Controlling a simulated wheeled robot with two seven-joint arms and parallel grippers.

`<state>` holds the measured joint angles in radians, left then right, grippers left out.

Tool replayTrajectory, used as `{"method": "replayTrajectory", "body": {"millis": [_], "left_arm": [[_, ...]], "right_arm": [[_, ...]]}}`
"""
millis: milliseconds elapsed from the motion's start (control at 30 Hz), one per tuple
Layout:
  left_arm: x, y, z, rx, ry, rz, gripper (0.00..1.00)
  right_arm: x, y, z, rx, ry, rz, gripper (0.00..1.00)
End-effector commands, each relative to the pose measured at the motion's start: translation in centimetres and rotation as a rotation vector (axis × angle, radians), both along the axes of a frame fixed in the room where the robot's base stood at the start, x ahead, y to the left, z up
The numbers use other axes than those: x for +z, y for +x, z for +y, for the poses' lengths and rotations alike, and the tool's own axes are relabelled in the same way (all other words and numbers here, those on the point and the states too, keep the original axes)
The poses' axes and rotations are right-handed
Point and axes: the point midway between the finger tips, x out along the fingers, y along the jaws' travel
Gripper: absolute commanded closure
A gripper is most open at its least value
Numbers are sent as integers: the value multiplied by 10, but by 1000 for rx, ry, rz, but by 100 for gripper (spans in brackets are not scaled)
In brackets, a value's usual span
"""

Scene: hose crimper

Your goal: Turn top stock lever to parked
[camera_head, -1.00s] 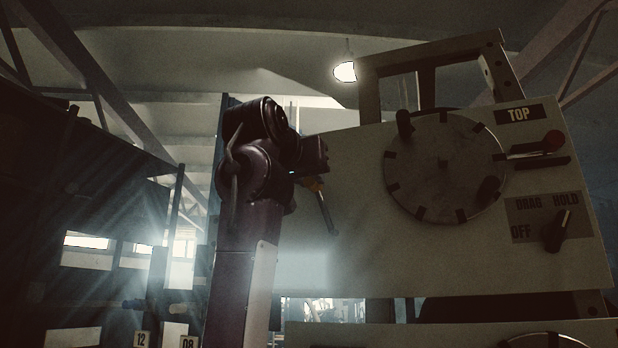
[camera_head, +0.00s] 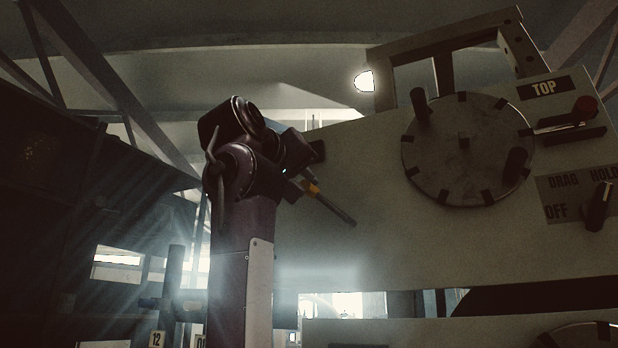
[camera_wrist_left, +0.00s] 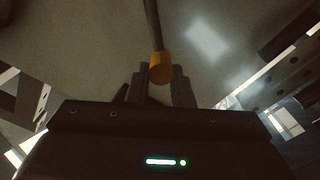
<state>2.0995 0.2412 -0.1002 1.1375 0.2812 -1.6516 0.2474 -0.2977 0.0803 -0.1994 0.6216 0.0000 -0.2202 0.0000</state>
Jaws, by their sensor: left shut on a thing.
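My left gripper (camera_head: 301,181) is shut on a thin grey rod (camera_head: 336,209) with an orange collar (camera_head: 312,188). In the left wrist view the fingers (camera_wrist_left: 160,92) close around the collar and the rod (camera_wrist_left: 152,22) extends away. The rod's free end is left of the disc; I cannot tell whether it touches the panel. The pale panel (camera_head: 350,260) is marked TOP. It carries a red-knobbed lever (camera_head: 585,106) by a slot, and a dark selector knob (camera_head: 597,207) pointing up toward HOLD, among DRAG, HOLD and OFF. No parked label is readable. My right gripper is out of view.
A round notched disc (camera_head: 463,143) with two dark pegs sits mid-panel. A metal frame (camera_head: 450,40) rises behind it. A second panel (camera_head: 450,332) lies below. Dark shelving (camera_head: 60,200) stands at the left. The panel's left part is bare.

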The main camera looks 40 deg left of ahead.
Motion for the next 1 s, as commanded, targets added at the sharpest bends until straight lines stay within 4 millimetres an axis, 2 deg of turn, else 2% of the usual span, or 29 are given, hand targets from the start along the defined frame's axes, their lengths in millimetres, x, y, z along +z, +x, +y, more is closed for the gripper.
{"method": "replayTrajectory", "body": {"millis": [33,200,300,967,1000], "left_arm": [[-9,4,2,-2,-35,8,100],[-16,3,8,-3,-123,-14,100],[-19,2,10,-2,-117,-12,100],[-23,2,13,-2,-112,-10,100],[-23,2,13,-3,-112,-9,77]], "right_arm": [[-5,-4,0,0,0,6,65],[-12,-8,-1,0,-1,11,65],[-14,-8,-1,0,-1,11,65],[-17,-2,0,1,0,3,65],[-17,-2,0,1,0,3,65]]}}
